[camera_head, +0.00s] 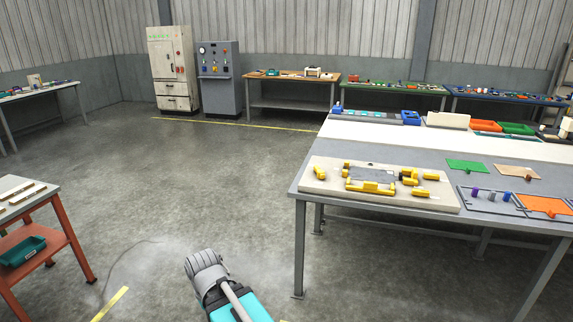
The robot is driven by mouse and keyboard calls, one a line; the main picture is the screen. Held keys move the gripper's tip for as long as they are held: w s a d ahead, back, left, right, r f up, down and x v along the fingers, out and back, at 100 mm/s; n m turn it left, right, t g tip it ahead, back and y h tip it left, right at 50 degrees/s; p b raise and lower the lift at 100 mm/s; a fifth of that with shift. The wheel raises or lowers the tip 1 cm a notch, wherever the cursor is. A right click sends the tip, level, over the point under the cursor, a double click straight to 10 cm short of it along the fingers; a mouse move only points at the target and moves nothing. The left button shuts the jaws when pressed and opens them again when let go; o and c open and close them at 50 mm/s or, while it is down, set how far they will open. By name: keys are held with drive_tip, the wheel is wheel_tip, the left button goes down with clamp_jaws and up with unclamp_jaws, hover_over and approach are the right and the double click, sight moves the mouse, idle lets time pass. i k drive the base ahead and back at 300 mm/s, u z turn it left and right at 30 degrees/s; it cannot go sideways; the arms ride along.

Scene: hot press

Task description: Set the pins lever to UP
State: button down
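I cannot make out a part that is clearly the pins lever. A beige fixture board (318,186) lies on the near left part of the long table to the right. It carries a grey plate (372,174) and several yellow blocks and handles. A yellow handle (420,192) with a pale rod sits at its right side, and another yellow part (319,173) sits at its left; their settings are too small to tell. A grey and teal part of my arm shows at the bottom centre, apart from the table. My gripper is not in view.
An orange cart (62,215) stands at left. A grey control cabinet (220,85) and a pale cabinet (172,65) stand behind. The middle floor (190,170) is clear.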

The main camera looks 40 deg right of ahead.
sight(321, 173)
drive_tip(key=z, duration=0.1)
drive_tip(key=i, duration=1.5)
drive_tip(key=z, duration=1.15)
drive_tip(key=i, duration=0.55)
drive_tip(key=z, duration=0.35)
drive_tip(key=k, duration=0.85)
drive_tip(key=z, duration=0.15)
